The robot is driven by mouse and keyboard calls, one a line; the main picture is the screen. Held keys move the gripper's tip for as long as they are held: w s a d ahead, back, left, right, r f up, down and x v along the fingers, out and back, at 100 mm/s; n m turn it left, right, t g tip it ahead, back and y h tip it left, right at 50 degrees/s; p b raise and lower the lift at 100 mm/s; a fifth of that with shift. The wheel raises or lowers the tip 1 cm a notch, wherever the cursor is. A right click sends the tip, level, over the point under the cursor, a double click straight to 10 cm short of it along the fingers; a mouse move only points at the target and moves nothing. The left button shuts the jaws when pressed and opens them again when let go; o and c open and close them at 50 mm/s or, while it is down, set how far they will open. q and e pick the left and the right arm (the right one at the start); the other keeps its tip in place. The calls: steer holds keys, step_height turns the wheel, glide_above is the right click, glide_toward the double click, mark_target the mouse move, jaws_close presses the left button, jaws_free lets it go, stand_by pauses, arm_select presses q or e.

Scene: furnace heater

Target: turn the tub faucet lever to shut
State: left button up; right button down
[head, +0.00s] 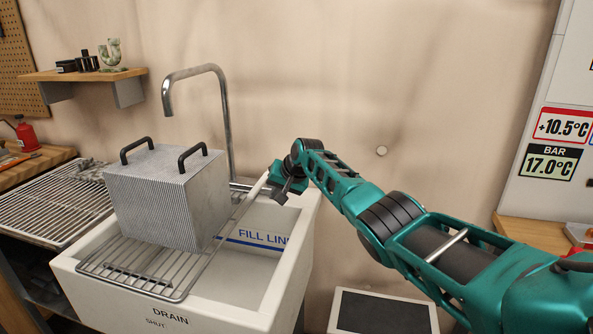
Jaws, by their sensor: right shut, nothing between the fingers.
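The tub faucet (226,110) is a tall chrome gooseneck at the back of the white tub (290,250). Its spout bends to the left over the tub. A short metal piece (241,187) shows by the faucet's base; I cannot tell for sure whether it is the lever. My right gripper (281,188) is shut and empty at the tub's back right corner, to the right of the faucet's base. Its fingers are small and dark here, and whether they touch the lever cannot be told. My left gripper is out of view.
A finned metal block (163,207) with two black handles stands on a wire rack (120,270) across the tub's left part. A drying grid (50,205) lies at left. A wooden shelf (85,75) hangs on the wall. The tub's right part is open.

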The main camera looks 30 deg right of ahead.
steer(key=a+v, duration=0.1)
steer(key=v, duration=0.9)
steer(key=shift+d, duration=0.3)
steer(key=shift+s, duration=0.1)
